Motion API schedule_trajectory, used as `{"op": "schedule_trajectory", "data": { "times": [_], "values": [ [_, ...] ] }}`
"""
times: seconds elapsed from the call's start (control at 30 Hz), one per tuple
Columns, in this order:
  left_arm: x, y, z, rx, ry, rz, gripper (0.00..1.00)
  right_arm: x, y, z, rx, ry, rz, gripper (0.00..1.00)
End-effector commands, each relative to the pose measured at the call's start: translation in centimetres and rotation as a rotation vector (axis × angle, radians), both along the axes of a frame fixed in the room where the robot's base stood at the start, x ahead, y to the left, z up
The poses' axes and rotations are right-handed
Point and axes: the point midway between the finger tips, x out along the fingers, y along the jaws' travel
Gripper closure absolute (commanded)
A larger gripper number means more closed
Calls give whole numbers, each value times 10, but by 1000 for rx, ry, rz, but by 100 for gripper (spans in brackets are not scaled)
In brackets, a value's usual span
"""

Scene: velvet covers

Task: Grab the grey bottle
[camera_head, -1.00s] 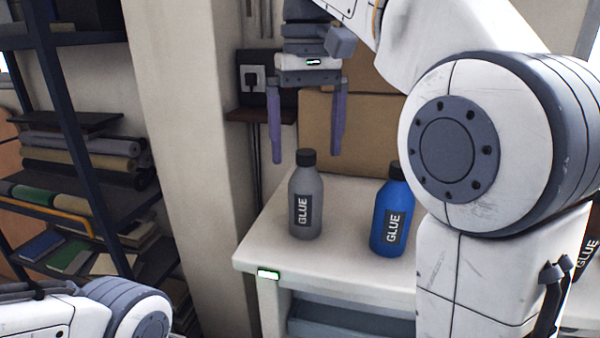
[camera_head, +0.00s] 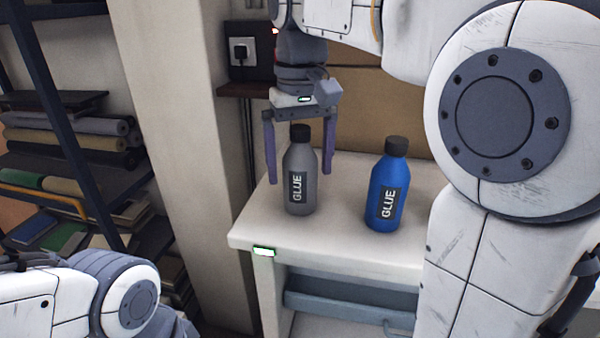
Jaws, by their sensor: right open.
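The grey bottle (camera_head: 300,190) stands upright on the white table (camera_head: 345,195), with a dark cap and a dark label reading GLUE. My right gripper (camera_head: 299,178) is open, pointing down, with one finger on each side of the bottle's upper part in the picture. I cannot tell whether the fingers are level with the bottle in depth or touch it. The bottle's cap shows between the fingers, just below the palm. My left gripper is out of view; only part of my left arm shows at the lower left.
A blue glue bottle (camera_head: 386,190) stands to the right of the grey one, with a gap between them. A cardboard box (camera_head: 385,115) is behind. A wall socket (camera_head: 243,52) and a shelf with rolls and books (camera_head: 65,235) are at the left.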

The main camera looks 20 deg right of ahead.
Motion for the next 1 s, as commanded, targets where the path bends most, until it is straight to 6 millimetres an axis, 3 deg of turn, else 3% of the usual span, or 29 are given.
{"op": "schedule_trajectory", "data": {
  "times": [0.3,0.57,1.0],
  "values": [
    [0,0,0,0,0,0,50,0,0,-6,0,-1,2,0],
    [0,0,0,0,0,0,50,0,0,-6,0,0,2,99],
    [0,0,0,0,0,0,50,1,0,4,0,-4,2,100]
  ]
}}
